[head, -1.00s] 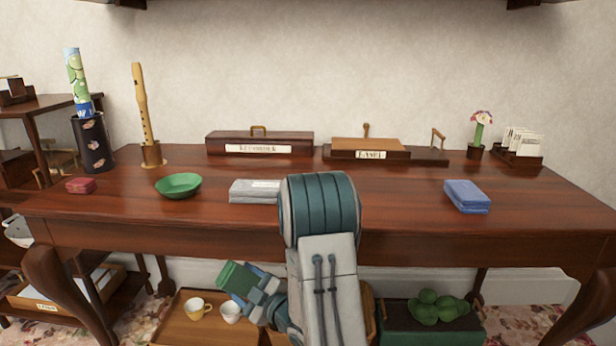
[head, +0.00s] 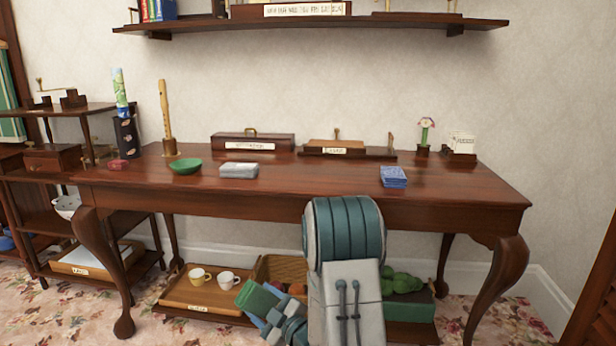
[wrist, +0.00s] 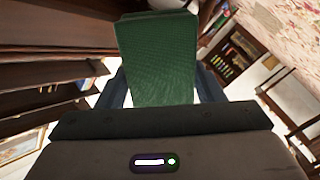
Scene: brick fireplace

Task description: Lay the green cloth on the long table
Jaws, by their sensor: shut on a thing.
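The green cloth (wrist: 157,62) is a folded block and fills the middle of the wrist view. My gripper (head: 268,318) is shut on the cloth, which also shows in the head view (head: 257,298). Gripper and cloth are low, in front of the long table (head: 300,199) and below its top. My arm hides part of the table's front. On the table top lie a folded grey cloth (head: 239,171) and a folded blue cloth (head: 393,177), with bare wood between them.
Boxes (head: 252,142) line the back. Below stand a tray (head: 206,293) with cups and a crate of green things (head: 403,283). A shelf (head: 310,20) hangs above.

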